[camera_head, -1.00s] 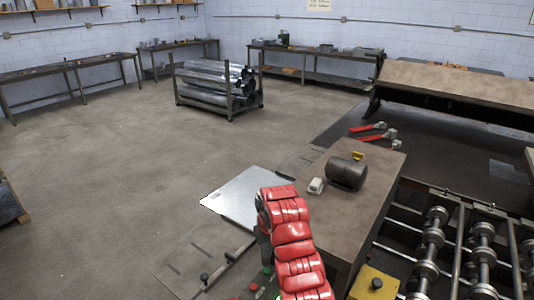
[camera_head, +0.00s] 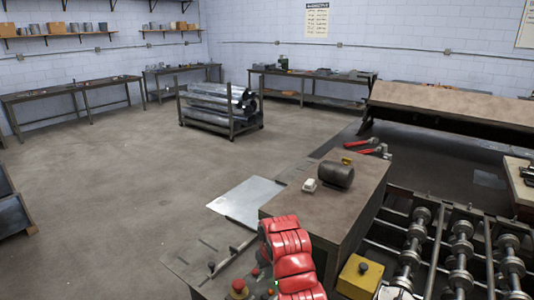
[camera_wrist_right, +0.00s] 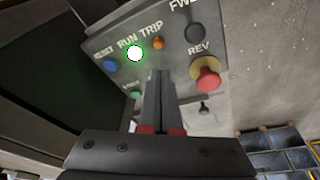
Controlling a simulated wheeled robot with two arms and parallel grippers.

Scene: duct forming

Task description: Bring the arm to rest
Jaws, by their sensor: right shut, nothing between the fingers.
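My right arm (camera_head: 287,257) shows as red padded links at the bottom middle of the head view. The fingers of its gripper are hidden there. In the right wrist view my right gripper (camera_wrist_right: 160,75) is shut and empty, its two dark fingers together. They point at a grey control panel (camera_wrist_right: 178,60) with a lit green RUN light (camera_wrist_right: 134,53), an orange button (camera_wrist_right: 158,43) and a red knob (camera_wrist_right: 206,76). I cannot tell whether the fingertips touch the panel. My left gripper is not in view.
A brown bench (camera_head: 313,217) with a dark cylinder (camera_head: 335,174) and a white block (camera_head: 309,185) stands beside my arm. A metal sheet (camera_head: 247,199) lies left of it. Rollers (camera_head: 460,255) and a yellow box (camera_head: 358,277) are at right.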

